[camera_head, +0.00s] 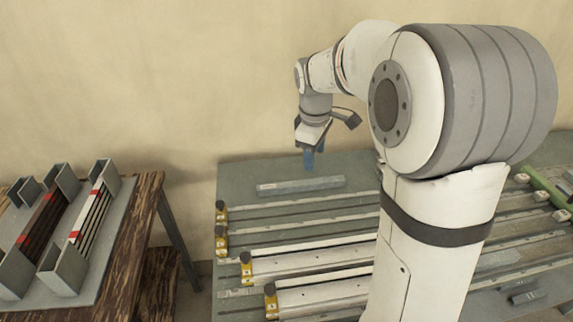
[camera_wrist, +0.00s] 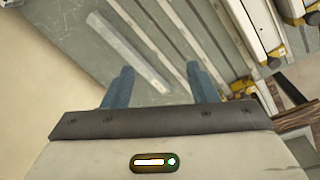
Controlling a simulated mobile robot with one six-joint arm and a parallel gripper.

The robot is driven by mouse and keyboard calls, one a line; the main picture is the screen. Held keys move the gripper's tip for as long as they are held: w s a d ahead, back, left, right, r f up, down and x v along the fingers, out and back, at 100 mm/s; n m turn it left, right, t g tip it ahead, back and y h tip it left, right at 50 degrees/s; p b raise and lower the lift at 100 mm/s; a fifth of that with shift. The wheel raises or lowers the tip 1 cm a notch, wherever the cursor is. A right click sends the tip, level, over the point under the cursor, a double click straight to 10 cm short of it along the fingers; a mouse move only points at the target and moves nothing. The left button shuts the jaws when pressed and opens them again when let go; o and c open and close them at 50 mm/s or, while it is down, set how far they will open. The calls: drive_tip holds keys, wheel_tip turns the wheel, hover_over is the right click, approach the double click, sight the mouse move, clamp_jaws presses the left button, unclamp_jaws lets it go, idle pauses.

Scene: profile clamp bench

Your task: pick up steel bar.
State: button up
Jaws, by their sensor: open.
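A grey steel bar (camera_head: 300,186) lies flat on the grey-green bench top (camera_head: 240,172), near its back left part. In the wrist view the bar (camera_wrist: 127,50) runs slantwise ahead of the fingers, its lower end close to the gap between them. My gripper (camera_head: 309,166) points down above the bar and looks clear of it in the head view. Its two blue fingers (camera_wrist: 160,70) are apart with nothing between them. No part of the bar is held.
Long clamp rails with yellow end blocks (camera_head: 246,270) lie in front of the bar, partly hidden by my arm. A wooden table (camera_head: 140,225) at the left bears slotted holders with strips (camera_head: 90,215). A wall stands close behind the bench.

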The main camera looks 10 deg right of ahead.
sight(301, 183)
drive_tip(key=w+f+n+b, duration=0.1)
drive_tip(key=w+f+n, duration=0.1)
drive_tip(key=w+f, duration=0.2)
drive_tip(key=w+a+f+n+g+b, duration=0.1)
drive_tip(key=w+f+n, duration=0.1)
drive_tip(key=w+f, duration=0.3)
drive_tip(key=w+f+n+h+b, duration=0.1)
drive_tip(key=w+f+n, duration=0.2)
drive_tip(key=w+f, duration=0.2)
drive_tip(key=shift+a+f, duration=0.15)
drive_tip(key=shift+f, duration=0.4)
drive_tip(key=f, duration=0.2)
drive_tip(key=d+f, duration=0.1)
drive_tip(key=f, duration=0.5)
drive_tip(key=shift+w+d+p, duration=0.25)
drive_tip(key=shift+w+p, duration=0.1)
drive_tip(key=shift+p, duration=0.05)
drive_tip(key=shift+r, duration=0.1)
clamp_jaws()
